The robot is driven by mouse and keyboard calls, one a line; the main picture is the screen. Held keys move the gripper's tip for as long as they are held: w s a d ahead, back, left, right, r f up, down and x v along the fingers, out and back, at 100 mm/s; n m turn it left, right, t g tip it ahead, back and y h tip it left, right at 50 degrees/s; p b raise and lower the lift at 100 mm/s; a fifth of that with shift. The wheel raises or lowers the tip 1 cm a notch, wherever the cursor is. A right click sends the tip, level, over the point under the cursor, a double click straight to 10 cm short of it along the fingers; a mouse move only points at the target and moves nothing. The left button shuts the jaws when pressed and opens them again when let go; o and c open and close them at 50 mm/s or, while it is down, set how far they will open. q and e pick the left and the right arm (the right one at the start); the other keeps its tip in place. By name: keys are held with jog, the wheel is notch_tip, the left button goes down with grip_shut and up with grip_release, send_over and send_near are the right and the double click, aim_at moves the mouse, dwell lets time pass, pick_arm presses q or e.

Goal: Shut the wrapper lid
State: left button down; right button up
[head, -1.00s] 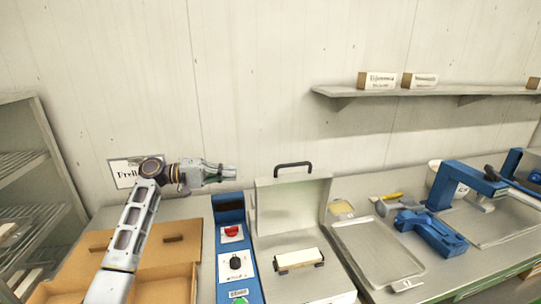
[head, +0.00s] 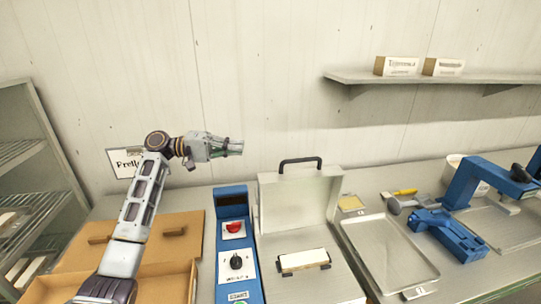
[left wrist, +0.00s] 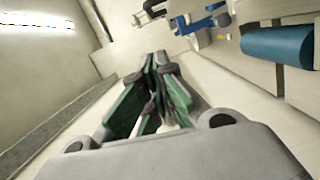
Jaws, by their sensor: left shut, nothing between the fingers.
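The wrapper is the grey metal box beside the blue control panel. Its lid (head: 291,204) stands raised at the back, with a black handle (head: 300,161) on its top edge. A pale block on a dark holder (head: 303,261) rests on the wrapper bed (head: 306,287). My left gripper (head: 240,147) is shut and empty in the air, left of the handle and a little higher in the head view. Its dark green fingers show together in the left wrist view (left wrist: 155,68). My right gripper is not in view.
The blue control panel (head: 233,224) has a red button and a black knob. An open cardboard box (head: 140,285) lies left of it. A metal tray (head: 385,256) and blue tools (head: 447,232) are to the right. A shelf (head: 440,80) hangs on the wall.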

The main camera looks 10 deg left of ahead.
pick_arm(q)
jog(key=s+d+p, duration=0.1)
jog(key=d+p, duration=0.3)
jog(key=d, duration=0.7)
jog(key=shift+s+d+f, duration=0.25)
jog(key=shift+f, duration=0.1)
jog(key=shift+d, duration=0.1)
dwell(0.7)
